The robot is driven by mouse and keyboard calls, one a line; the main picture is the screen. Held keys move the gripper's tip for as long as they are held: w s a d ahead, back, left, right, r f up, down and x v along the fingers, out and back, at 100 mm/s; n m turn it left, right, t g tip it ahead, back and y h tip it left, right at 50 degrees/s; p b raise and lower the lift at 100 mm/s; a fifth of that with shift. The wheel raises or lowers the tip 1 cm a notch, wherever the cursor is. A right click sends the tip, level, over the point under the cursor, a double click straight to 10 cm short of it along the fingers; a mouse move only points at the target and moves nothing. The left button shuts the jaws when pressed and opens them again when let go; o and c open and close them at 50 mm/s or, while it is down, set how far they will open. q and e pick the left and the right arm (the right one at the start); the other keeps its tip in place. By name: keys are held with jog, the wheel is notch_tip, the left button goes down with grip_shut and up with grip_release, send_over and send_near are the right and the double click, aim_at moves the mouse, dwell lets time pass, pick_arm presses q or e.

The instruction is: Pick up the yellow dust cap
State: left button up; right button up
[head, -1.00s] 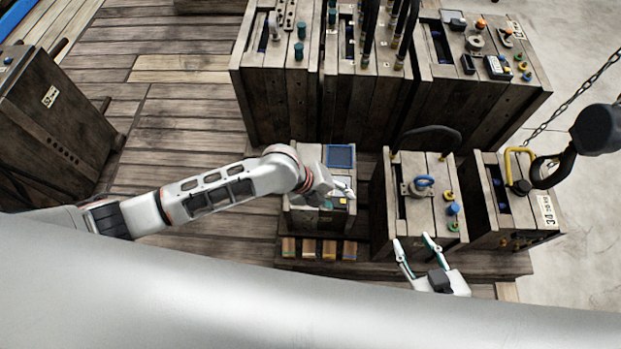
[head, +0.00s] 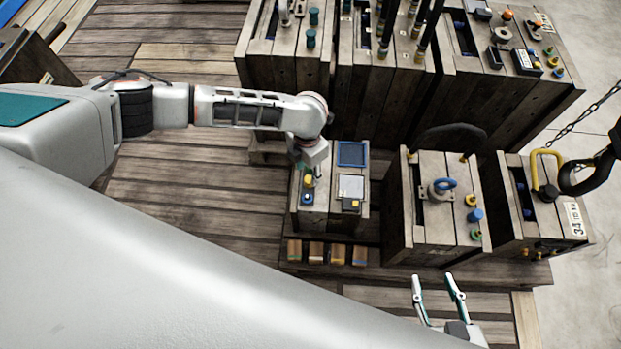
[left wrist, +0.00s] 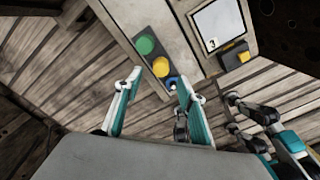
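A round yellow dust cap (head: 308,181) sits on the left part of a small wooden mould block, in a row with a blue cap (head: 307,198) and a green cap. The left wrist view shows the yellow cap (left wrist: 161,67) between the green cap (left wrist: 145,45) and the blue cap (left wrist: 172,84). My left gripper (head: 310,165) is just above this row and partly hides the green cap in the head view. In the left wrist view its fingers (left wrist: 157,82) are apart, with the yellow cap just beyond the tips. My right gripper (head: 435,284) is open and empty.
The block also carries a blue-framed panel (head: 351,153), a white plate (head: 350,186) and a square yellow-topped piece (head: 350,204). Another block at right has its own yellow cap (head: 471,200). Taller blocks (head: 385,95) stand behind. A chain (head: 590,110) hangs at right.

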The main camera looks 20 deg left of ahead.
aim_at(309, 179)
pick_arm(q)
notch_tip(309, 179, down, 3)
jog(key=shift+d+f+b, duration=0.15)
jog(key=shift+f+b, duration=0.05)
jog(key=shift+b, duration=0.45)
jog(key=shift+w+f, duration=0.2)
jog(key=shift+f, duration=0.65)
jog(key=shift+r, duration=0.1)
jog(key=c, duration=0.8)
jog(key=r, duration=0.3)
jog(key=r+p, duration=0.1)
jog(key=r, duration=0.1)
jog(key=shift+w, duration=0.3)
jog(key=r+p, duration=0.1)
jog(key=r, duration=0.4)
jog(key=r+p, duration=0.2)
jog(key=r, duration=0.3)
jog(key=r+p, duration=0.1)
jog(key=r, duration=0.4)
jog(key=shift+s+p, duration=0.3)
jog(key=shift+p, duration=0.1)
pick_arm(e)
jog(key=shift+s+d+r, duration=0.15)
jog(key=shift+d+r, duration=0.15)
jog(key=shift+d, duration=0.35)
